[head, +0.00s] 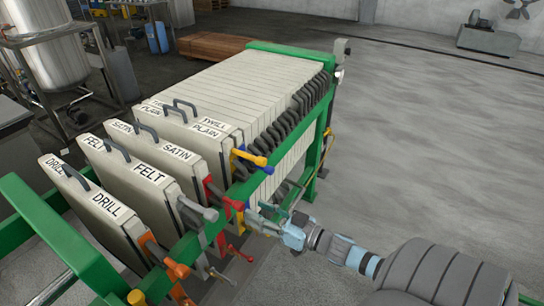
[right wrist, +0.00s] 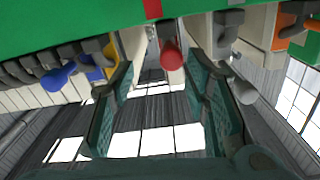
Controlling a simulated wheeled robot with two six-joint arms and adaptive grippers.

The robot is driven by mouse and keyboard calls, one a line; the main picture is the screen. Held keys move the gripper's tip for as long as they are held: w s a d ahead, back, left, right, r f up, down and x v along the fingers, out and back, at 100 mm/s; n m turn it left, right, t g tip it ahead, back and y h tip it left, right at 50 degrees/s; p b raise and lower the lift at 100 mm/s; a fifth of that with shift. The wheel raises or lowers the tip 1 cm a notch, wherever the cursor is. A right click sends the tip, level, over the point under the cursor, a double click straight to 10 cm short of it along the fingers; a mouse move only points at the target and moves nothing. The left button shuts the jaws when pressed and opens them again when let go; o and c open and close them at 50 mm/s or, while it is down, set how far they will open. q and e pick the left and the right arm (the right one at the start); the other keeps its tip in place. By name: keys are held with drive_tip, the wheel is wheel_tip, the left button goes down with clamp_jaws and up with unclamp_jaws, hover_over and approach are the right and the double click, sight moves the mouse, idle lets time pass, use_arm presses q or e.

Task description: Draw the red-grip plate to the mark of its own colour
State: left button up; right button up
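The red grip (head: 234,204) sticks out from the side of the plate labelled SATIN (head: 178,151), by the green rail. It also shows in the right wrist view (right wrist: 171,53). A red band (right wrist: 152,8) marks the green rail just above the grip in that view, slightly to its left. My right gripper (head: 262,217) is beside the red grip. In the right wrist view its two teal fingers (right wrist: 160,75) are apart, with the red grip between their tips; I see no contact. My left gripper is out of view.
The FELT plate (head: 149,175) and DRILL plate (head: 104,203) hang to the left, with grey and orange grips. Yellow (head: 258,160) and blue (head: 266,169) grips are close on the other side. Coloured taps hang below the green rail (head: 290,125).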

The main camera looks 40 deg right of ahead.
drive_tip(key=v, duration=0.6)
drive_tip(key=m+t+b, duration=0.1)
drive_tip(key=t+b, duration=0.4)
drive_tip(key=b, duration=0.8)
approach(243, 209)
drive_tip(key=b+x, duration=0.1)
drive_tip(key=x, duration=1)
drive_tip(key=shift+r, duration=0.1)
